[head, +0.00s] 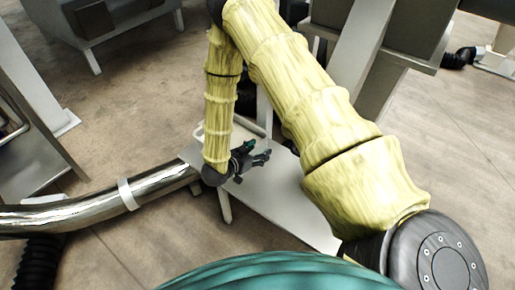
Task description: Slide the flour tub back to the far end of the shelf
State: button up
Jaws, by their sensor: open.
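My gripper (262,153) is open, low over a pale grey flat surface (282,202) that looks like the shelf. Its dark fingers point to the right in the head view. I cannot tell whether this rim belongs to the flour tub. No other tub is clearly visible. I see nothing between the fingers, though they are small in the view. My yellow-sleeved arm covers much of the shelf's far and right side.
A shiny metal pipe (90,207) with a white band runs from the left up to the shelf's left end. A black ribbed hose (38,262) hangs at lower left. Grey machine frames stand at the left and upper right. The brown floor (140,110) is open at upper left.

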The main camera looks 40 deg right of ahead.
jog(key=shift+a, duration=0.1)
jog(key=v, duration=1.1)
jog(key=shift+a, duration=0.35)
jog(key=shift+s+r, duration=0.15)
jog(key=shift+r, duration=0.05)
